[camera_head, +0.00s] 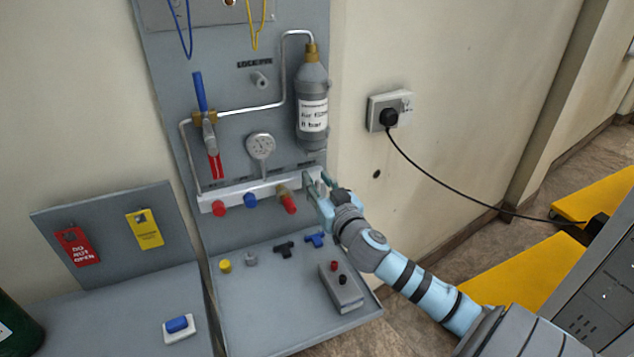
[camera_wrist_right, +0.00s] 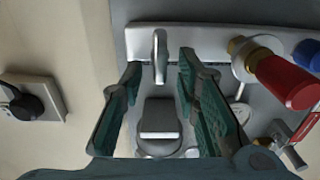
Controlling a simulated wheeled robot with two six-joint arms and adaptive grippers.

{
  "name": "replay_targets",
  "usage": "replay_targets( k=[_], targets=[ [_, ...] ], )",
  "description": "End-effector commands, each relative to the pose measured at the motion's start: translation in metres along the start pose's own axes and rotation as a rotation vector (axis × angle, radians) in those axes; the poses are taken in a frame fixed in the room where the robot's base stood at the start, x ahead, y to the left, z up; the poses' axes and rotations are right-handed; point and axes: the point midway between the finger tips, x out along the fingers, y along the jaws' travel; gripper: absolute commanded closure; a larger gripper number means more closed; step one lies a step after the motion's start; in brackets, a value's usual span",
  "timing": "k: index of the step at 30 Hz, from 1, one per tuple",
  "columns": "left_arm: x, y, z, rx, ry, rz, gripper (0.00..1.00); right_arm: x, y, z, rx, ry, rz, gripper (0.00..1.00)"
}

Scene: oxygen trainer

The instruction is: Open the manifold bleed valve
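The manifold (camera_head: 235,196) is a pale horizontal bar low on the grey panel, also seen at the top of the right wrist view (camera_wrist_right: 205,38). A small grey metal lever (camera_wrist_right: 160,55), apparently the bleed valve, stands at the manifold's end. In the head view my gripper hides most of that end. My right gripper (camera_head: 317,184) is open there, its green-lined fingers (camera_wrist_right: 160,62) on either side of the lever, with gaps visible on both sides. A brass valve with a red handle (camera_head: 287,200) sits beside it, also seen in the wrist view (camera_wrist_right: 285,80). My left gripper is not in view.
A labelled grey bottle (camera_head: 312,105) hangs above the gripper. A gauge (camera_head: 261,146) and blue lever (camera_head: 200,92) are on the panel. Below, a shelf holds small fittings and a grey box (camera_head: 341,288). A wall socket (camera_head: 389,112) with a cable is at right.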

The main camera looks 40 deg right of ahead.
Motion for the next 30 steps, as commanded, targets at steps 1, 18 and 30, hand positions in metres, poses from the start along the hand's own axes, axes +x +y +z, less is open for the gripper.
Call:
replay_targets(
  k=[1,18,30],
  targets=[
    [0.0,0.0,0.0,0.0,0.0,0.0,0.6,0.0032,-0.0002,-0.0009,0.0,0.002,0.0,0.71],
    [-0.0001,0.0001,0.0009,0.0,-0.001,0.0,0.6,0.0054,-0.0001,-0.0003,-0.001,0.001,-0.001,1.0],
    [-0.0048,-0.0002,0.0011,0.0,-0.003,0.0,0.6,0.0052,-0.0014,-0.0009,-0.054,-0.001,0.0,1.0]
  ],
)
